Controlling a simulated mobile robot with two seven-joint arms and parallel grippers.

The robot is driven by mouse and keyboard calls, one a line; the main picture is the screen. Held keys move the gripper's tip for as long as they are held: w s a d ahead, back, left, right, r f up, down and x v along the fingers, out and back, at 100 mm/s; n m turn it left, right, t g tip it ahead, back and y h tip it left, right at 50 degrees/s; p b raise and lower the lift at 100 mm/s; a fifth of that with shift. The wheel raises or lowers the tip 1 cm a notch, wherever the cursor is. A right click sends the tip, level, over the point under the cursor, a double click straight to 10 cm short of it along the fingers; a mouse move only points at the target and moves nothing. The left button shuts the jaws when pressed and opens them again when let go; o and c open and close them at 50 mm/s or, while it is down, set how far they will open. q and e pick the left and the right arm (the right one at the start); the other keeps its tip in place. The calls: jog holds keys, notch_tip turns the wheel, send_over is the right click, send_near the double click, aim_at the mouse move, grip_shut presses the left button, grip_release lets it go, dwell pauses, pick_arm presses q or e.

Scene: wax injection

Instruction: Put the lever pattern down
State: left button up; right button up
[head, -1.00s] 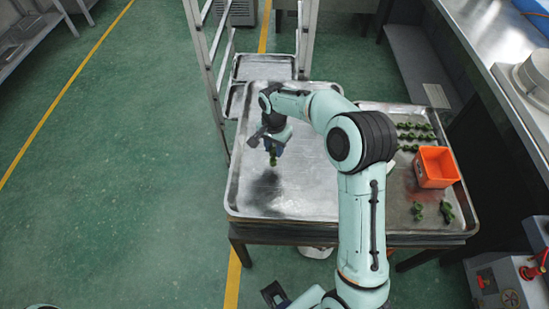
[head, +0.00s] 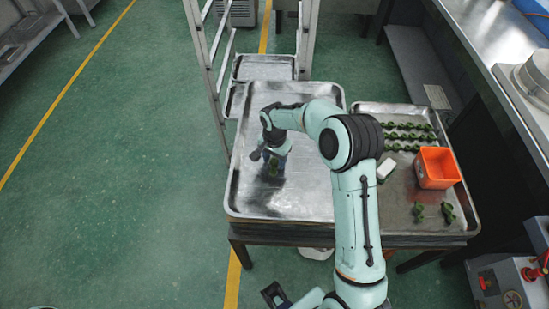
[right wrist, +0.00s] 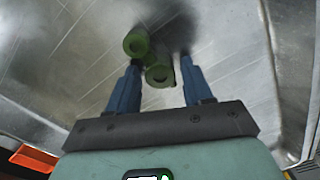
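The lever pattern (head: 273,168) is a small green piece with rounded ends, at the middle of the large metal tray (head: 245,198). My right gripper (head: 266,156) is right above it, pointing down. In the right wrist view the pattern (right wrist: 158,74) lies between and just beyond the blue fingertips of my right gripper (right wrist: 161,62). The fingers are apart, with a gap to the right finger; the left fingertip overlaps the pattern's edge, so contact there is unclear. The pattern appears to rest on the tray, but its underside is hidden.
A second tray (head: 400,222) at right holds several green patterns (head: 410,136), an orange bin (head: 436,168) and a white block (head: 386,169). A metal rack (head: 217,70) stands behind at left. The large tray's front is bare.

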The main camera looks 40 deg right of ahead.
aim_at(275, 160)
jog(key=shift+r, duration=0.15)
notch_tip(275, 160, up, 12)
jog(key=p, duration=0.1)
dwell(0.5)
dwell(0.5)
